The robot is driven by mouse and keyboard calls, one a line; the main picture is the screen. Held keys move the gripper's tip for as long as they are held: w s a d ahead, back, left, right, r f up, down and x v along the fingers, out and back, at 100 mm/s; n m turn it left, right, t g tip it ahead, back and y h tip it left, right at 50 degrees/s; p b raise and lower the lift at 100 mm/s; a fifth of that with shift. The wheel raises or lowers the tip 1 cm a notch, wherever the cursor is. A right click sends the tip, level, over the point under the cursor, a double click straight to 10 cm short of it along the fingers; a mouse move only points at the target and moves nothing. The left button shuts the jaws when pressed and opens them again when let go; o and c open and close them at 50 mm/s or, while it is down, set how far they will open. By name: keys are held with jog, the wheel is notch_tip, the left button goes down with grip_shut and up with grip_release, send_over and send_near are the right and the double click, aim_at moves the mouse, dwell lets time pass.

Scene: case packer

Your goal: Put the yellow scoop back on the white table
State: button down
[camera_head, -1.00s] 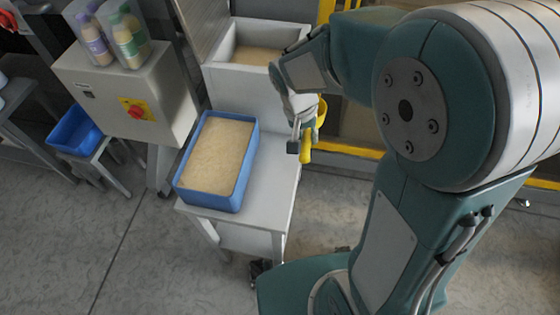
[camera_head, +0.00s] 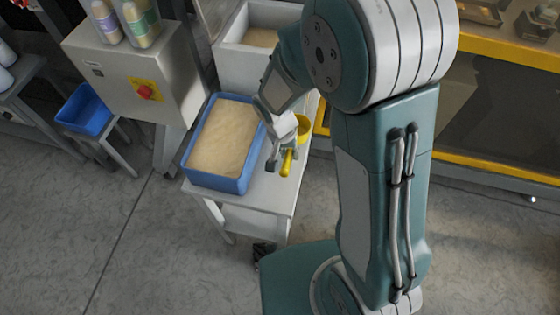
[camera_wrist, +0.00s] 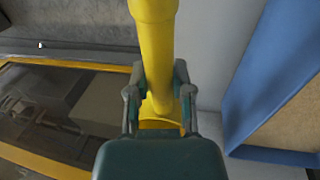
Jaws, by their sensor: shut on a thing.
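The yellow scoop (camera_head: 287,163) is in my gripper (camera_head: 279,162), above the right part of the white table (camera_head: 277,196) in the head view. In the wrist view my gripper (camera_wrist: 158,95) is shut on the handle of the yellow scoop (camera_wrist: 154,45), with a finger on each side. I cannot tell whether the scoop touches the table. The white table also shows in the wrist view (camera_wrist: 212,50).
A blue crate (camera_head: 215,181) full of pale grains stands on the table, left of my gripper. A white hopper (camera_head: 232,60) with similar grains is behind it. A grey control box (camera_head: 120,80) stands at left. A yellow-framed machine (camera_head: 500,165) is at right.

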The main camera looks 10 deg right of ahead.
jog(key=f, duration=0.1)
jog(key=a, duration=0.1)
jog(key=a+f, duration=0.1)
jog(key=shift+w+f, duration=0.25)
jog(key=shift+f, duration=0.05)
jog(key=shift+a+f, duration=0.15)
jog(key=shift+f, duration=1.5)
jog(key=c, duration=0.5)
grip_release()
